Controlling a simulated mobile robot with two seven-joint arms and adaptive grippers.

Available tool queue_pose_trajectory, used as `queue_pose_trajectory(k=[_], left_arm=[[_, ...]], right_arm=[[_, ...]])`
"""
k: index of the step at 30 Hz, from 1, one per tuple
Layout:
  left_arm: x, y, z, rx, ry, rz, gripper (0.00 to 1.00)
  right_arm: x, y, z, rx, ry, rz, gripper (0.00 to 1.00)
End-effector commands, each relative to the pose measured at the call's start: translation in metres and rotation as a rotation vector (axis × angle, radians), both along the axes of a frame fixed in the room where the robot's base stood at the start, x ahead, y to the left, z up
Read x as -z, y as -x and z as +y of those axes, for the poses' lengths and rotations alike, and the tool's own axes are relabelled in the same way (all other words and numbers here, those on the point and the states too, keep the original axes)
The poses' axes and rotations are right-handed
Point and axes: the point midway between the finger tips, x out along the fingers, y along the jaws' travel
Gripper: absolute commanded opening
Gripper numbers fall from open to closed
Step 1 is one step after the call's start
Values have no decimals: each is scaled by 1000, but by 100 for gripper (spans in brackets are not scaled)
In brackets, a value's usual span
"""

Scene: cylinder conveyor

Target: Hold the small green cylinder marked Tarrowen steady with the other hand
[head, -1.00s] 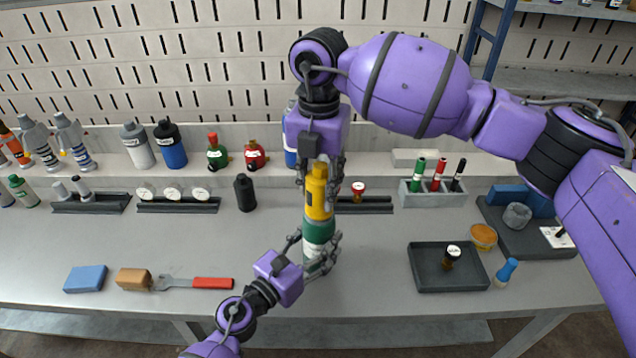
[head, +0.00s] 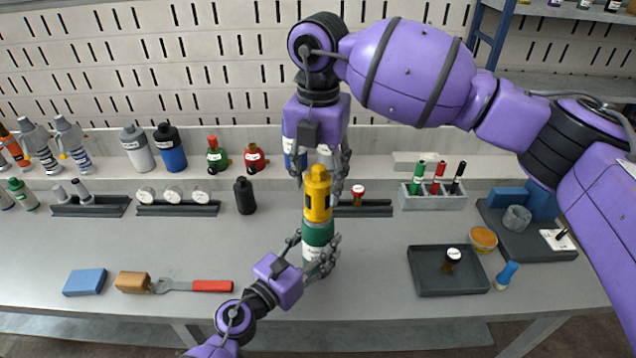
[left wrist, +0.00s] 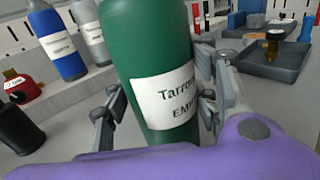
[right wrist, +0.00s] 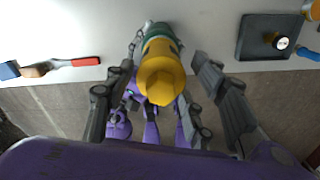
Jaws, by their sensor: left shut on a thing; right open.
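The green cylinder (head: 318,233) stands upright above the middle of the bench, with a yellow valve top (head: 317,197) on it. My left gripper (head: 314,257) is shut on the cylinder's lower body from the front. My right gripper (head: 321,176) is open, pointing down just above the yellow top. In the right wrist view the yellow top (right wrist: 161,77) lies between the spread fingers, apart from them. Whether the cylinder's base touches the bench is hidden.
A blue block (head: 85,281), a brown block (head: 133,281) and a red-handled wrench (head: 205,285) lie left. A black bottle (head: 244,196) stands behind.

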Motion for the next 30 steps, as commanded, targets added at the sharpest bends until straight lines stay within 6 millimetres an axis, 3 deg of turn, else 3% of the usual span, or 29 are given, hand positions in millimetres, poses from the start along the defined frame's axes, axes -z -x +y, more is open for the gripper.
queue_pose_trajectory(k=[12,24,30], left_arm=[[1,0,0,0,-1,0,23],[0,0,0,1,-1,1,23],[0,0,0,1,-1,1,23]], right_arm=[[1,0,0,-479,2,-1,50],[1,0,0,-539,2,-1,50],[0,0,0,-796,3,-2,50]])
